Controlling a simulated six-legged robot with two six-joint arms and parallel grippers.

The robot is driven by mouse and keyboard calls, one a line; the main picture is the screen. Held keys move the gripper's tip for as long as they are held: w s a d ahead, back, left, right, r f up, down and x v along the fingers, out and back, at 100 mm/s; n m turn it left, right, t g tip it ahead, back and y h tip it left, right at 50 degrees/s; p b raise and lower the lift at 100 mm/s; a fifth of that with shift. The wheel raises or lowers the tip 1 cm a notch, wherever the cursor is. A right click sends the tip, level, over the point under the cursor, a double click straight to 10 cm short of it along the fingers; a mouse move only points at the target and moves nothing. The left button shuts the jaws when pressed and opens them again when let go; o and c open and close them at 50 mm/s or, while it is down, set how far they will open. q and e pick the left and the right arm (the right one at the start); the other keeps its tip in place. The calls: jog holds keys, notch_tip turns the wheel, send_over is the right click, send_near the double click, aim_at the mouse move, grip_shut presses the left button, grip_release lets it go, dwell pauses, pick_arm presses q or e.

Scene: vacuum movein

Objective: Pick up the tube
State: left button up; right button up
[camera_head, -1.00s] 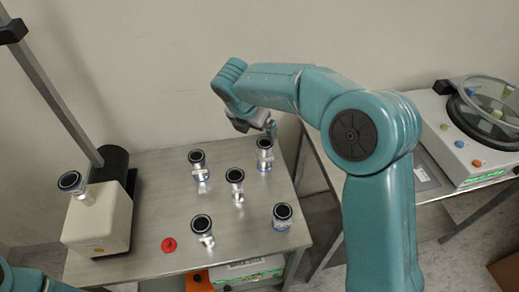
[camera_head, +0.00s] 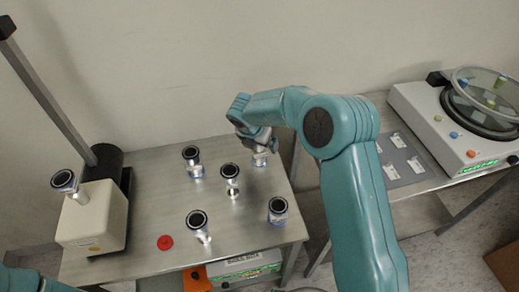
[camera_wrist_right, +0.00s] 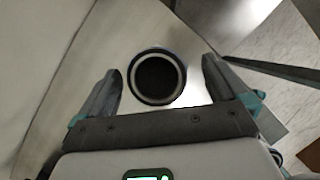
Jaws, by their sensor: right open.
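Several silver tubes with black round tops stand on the metal table. One tube (camera_head: 261,158) at the table's far right corner is partly hidden by my right gripper (camera_head: 262,143). In the right wrist view the black top of this tube (camera_wrist_right: 157,77) lies between and a little ahead of the two open fingers of my right gripper (camera_wrist_right: 162,92), with gaps on both sides. Other tubes stand at the back middle (camera_head: 192,162), centre (camera_head: 230,182), front middle (camera_head: 199,227) and front right (camera_head: 278,211). My left gripper is out of view.
A white box device (camera_head: 92,225) with a black-topped piece on it and a tall post stands at the left. A red disc (camera_head: 165,242) lies on the table. A white machine (camera_head: 455,140) stands on a second table at the right, past a gap.

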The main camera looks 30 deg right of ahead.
jog(key=shift+x, duration=0.95)
jog(key=shift+r, duration=0.1)
jog(key=shift+c, duration=1.2)
jog(key=c, duration=0.9)
jog(key=shift+o, duration=0.2)
